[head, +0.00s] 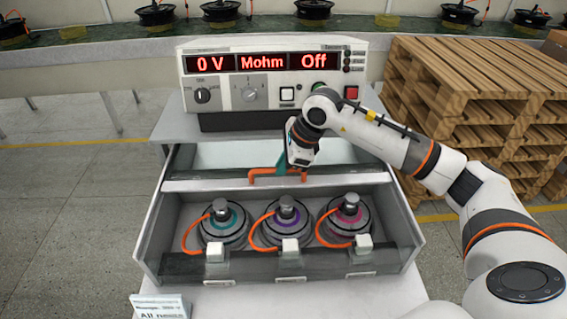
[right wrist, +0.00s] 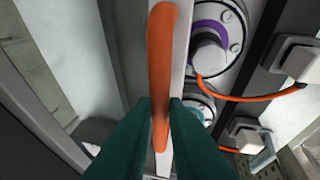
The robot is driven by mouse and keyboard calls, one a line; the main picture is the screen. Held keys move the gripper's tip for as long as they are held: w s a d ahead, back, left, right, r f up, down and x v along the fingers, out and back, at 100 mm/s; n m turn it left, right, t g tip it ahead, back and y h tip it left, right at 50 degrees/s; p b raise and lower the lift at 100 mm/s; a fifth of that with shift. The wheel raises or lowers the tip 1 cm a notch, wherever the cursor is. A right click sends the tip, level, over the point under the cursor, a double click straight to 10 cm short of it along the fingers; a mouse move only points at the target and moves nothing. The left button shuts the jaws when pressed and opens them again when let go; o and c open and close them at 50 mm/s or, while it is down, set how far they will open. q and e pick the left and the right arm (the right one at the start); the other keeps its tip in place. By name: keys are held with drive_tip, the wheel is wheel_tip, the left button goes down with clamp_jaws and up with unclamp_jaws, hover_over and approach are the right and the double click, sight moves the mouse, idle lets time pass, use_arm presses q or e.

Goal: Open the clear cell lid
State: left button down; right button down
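The clear lid (head: 225,157) shows as a pale see-through panel in the test cell, with a light frame bar along its front edge. An orange handle (head: 262,176) stands on that bar; it also runs lengthwise through the right wrist view (right wrist: 162,50). My right gripper (head: 283,168) is at the handle. Its green fingers (right wrist: 160,108) lie against both sides of the handle, shut on it. Whether clear material covers the motors in front of the bar, I cannot tell. My left gripper is not in view.
Three hub motors with orange cables, teal (head: 222,224), purple (head: 287,219) and pink (head: 344,217), sit in the cell's front part. A tester (head: 270,85) reading "0 V", "Mohm", "Off" stands behind. Wooden pallets (head: 480,100) are stacked at right, near my right arm.

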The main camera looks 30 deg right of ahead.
drive_tip(key=shift+w+d+b, duration=0.2)
drive_tip(key=shift+w+d, duration=0.15)
drive_tip(key=shift+w, duration=0.35)
drive_tip(key=shift+w+d+b, duration=0.2)
drive_tip(key=shift+w+d, duration=0.15)
drive_tip(key=shift+w, duration=0.4)
drive_tip(key=shift+w+d+b, duration=0.2)
drive_tip(key=shift+w+d, duration=0.15)
drive_tip(key=shift+w, duration=0.35)
drive_tip(key=c, duration=1.5)
unclamp_jaws()
drive_tip(key=shift+o, duration=0.2)
drive_tip(key=shift+s, duration=0.1)
drive_tip(key=shift+r, duration=0.1)
drive_tip(key=b+v, duration=0.1)
drive_tip(key=v, duration=1.1)
drive_tip(key=shift+b, duration=0.3)
